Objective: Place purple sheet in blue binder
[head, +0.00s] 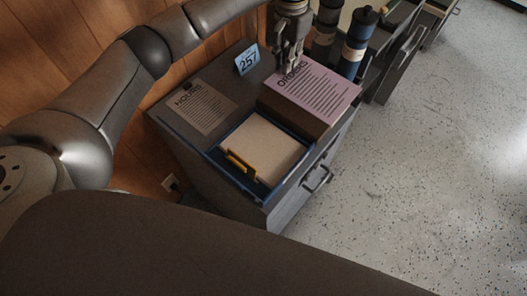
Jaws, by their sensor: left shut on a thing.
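The purple sheet (313,86), printed "ORDERS" with lines of text, lies flat at the right of the grey cabinet top, over a brown block-like thing. My left gripper (290,66) comes down from the top of the picture and is shut on the sheet's far left edge. The blue binder (240,187) lies open in front of the sheet, near the cabinet's front corner. It holds cream paper (265,146) and has a yellow clip (240,163) at its left. My right gripper is not in view.
A tan "HOURS" sheet (202,108) lies left of the binder. A blue "257" sign (247,61) stands behind. A blue cylinder (357,46) and a dark cylinder (324,30) stand behind the purple sheet. A drawer (399,66) is open at the back right. The speckled floor on the right is clear.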

